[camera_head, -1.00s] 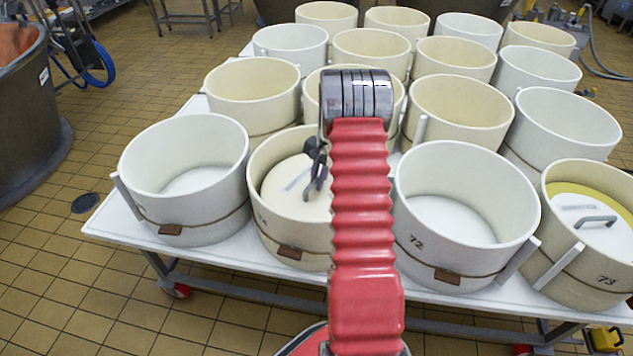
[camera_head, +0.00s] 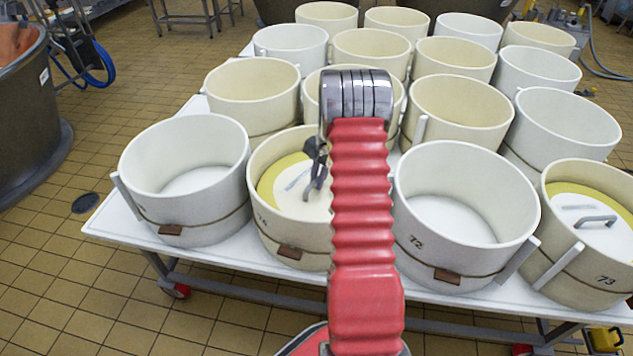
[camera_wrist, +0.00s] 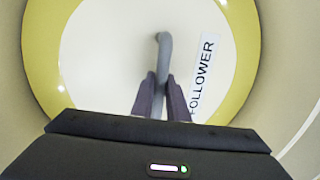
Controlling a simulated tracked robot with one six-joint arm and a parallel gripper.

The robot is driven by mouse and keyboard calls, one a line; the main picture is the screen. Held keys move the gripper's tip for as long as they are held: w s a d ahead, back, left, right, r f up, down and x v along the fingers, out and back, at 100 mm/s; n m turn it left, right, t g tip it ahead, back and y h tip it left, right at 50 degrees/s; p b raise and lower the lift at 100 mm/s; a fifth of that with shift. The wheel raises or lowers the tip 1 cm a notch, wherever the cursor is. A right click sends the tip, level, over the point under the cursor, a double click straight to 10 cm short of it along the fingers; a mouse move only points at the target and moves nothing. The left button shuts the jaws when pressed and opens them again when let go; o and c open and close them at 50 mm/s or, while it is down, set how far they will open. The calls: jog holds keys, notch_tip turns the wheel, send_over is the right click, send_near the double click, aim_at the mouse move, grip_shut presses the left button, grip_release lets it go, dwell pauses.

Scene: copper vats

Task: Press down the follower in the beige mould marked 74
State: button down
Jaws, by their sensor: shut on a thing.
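The beige mould marked 74 (camera_head: 300,236) stands in the front row of the table, partly hidden behind my red arm. Inside it lies the follower (camera_head: 291,190), a white disc, with a yellow ring (camera_head: 269,186) showing around its edge. In the wrist view the follower (camera_wrist: 108,60) carries a "FOLLOWER" label and a grey bar handle (camera_wrist: 164,48). My gripper (camera_head: 316,172) points down into the mould. In the wrist view its two dark fingers (camera_wrist: 161,95) are shut on the handle. The right part of the follower is hidden in the head view.
White mould 72 (camera_head: 450,263) stands close on the right and another white mould (camera_head: 200,218) on the left. Mould 73 (camera_head: 567,275) at far right holds a similar follower over yellow. More moulds crowd the white table (camera_head: 110,222) behind.

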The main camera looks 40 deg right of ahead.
jog(key=shift+s+a+f, duration=0.1)
jog(key=shift+s+f, duration=0.05)
dwell(0.6)
jog(key=c, duration=2.1)
grip_release()
jog(key=o, duration=0.5)
jog(key=shift+c, duration=0.2)
jog(key=shift+r, duration=0.3)
notch_tip(320, 180, up, 13)
jog(key=s+d, duration=0.1)
jog(key=d, duration=0.1)
jog(key=shift+s, duration=0.2)
